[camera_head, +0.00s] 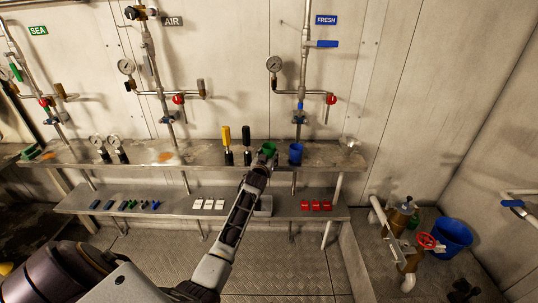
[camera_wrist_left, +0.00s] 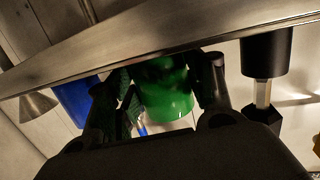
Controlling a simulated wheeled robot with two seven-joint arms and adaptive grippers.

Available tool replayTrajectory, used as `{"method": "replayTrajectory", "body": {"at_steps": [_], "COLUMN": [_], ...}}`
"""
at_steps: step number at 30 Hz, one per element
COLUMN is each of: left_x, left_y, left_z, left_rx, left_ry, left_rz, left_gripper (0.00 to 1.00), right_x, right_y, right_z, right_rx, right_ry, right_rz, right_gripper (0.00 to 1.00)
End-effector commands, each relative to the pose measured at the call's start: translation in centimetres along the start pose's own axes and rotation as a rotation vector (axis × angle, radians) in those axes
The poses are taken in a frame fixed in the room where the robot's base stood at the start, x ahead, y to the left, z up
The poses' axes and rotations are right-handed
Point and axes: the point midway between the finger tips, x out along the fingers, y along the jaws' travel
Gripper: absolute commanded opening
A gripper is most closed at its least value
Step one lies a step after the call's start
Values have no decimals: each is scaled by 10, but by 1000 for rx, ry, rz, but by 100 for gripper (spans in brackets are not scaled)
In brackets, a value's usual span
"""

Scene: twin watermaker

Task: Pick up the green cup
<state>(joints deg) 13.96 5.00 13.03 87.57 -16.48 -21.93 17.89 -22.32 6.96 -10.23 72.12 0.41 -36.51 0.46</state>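The green cup (camera_head: 269,148) stands on the upper metal shelf (camera_head: 330,158), just left of a blue cup (camera_head: 296,153). My left gripper (camera_head: 264,153) reaches it from the front, its arm crossing the lower shelf. In the left wrist view, which is upside down, the green cup (camera_wrist_left: 165,88) is between the two fingers of my left gripper (camera_wrist_left: 165,95). The fingers are very near its sides; I cannot tell whether they press on it. The shelf edge hides the cup's base. The blue cup also shows there (camera_wrist_left: 73,100). My right gripper is not in view.
A black-handled tool (camera_head: 247,143) and a yellow-handled one (camera_head: 226,143) stand left of the green cup. White blocks (camera_head: 209,204) and red blocks (camera_head: 315,206) lie on the lower shelf. Pipes and valves line the wall. A blue bucket (camera_head: 453,237) is at the right.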

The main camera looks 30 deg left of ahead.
Motion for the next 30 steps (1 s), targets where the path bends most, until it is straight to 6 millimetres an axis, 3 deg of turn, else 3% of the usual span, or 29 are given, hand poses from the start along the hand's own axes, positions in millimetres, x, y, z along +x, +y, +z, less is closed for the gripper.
{"method": "replayTrajectory", "body": {"at_steps": [4, 17, 24, 27, 30], "left_x": [0, -1, -5, -8, -10], "left_y": [0, 0, 0, 0, 0], "left_z": [0, -10, -37, -53, -67], "left_rx": [0, 0, -1, 0, -1], "left_ry": [0, 2, 3, 4, 3], "left_rz": [0, 0, 0, 0, 0], "left_gripper": [28, 28, 28, 28, 28], "right_x": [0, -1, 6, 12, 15], "right_y": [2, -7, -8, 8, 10], "right_z": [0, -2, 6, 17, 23], "right_rx": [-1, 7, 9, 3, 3], "right_ry": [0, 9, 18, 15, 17], "right_rz": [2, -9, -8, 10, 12], "right_gripper": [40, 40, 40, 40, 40]}}
